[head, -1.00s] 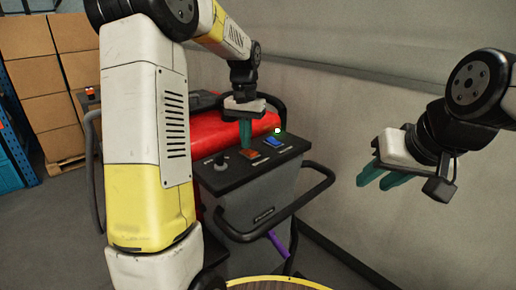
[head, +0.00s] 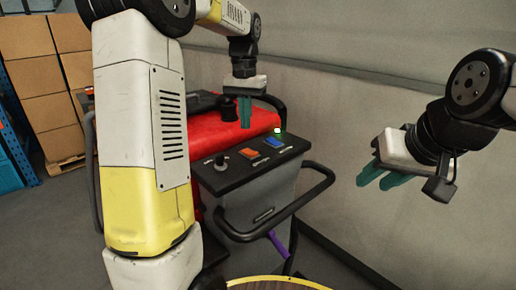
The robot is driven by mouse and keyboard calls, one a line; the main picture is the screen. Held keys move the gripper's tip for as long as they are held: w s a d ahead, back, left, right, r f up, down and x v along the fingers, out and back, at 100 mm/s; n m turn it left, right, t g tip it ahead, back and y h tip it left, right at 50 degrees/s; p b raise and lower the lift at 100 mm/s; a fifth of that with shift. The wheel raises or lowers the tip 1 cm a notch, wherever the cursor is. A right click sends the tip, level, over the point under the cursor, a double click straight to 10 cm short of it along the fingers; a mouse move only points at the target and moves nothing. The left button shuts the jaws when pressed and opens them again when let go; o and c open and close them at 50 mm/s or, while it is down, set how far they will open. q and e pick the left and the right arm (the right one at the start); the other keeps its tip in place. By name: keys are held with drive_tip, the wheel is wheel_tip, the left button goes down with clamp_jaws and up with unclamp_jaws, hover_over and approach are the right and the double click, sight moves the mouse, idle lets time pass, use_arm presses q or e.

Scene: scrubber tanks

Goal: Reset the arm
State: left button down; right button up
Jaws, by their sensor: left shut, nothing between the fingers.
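My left gripper (head: 245,122) is shut and empty. It points down and hangs above the back edge of the scrubber's control panel (head: 222,188), apart from the switches. The panel carries a black knob (head: 221,163), an orange switch (head: 249,153) and a blue switch (head: 274,142). My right gripper (head: 372,182) hangs at the right in front of the wall, away from the machine. Its two teal fingers stand apart with a gap, and nothing is between them.
The scrubber has a red tank (head: 206,133) and a black handle bar (head: 318,192) on its right. Stacked cardboard boxes (head: 45,85) stand at the back left beside a blue rack (head: 12,160). A grey wall (head: 400,80) closes off the right side.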

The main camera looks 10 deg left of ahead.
use_arm(q)
drive_tip(key=s+d+n+t+h, duration=0.1)
drive_tip(key=s+t, duration=0.5)
drive_tip(key=s, duration=1.8)
drive_tip(key=shift+s+d+h, duration=0.15)
drive_tip(key=shift+d+h, duration=0.45)
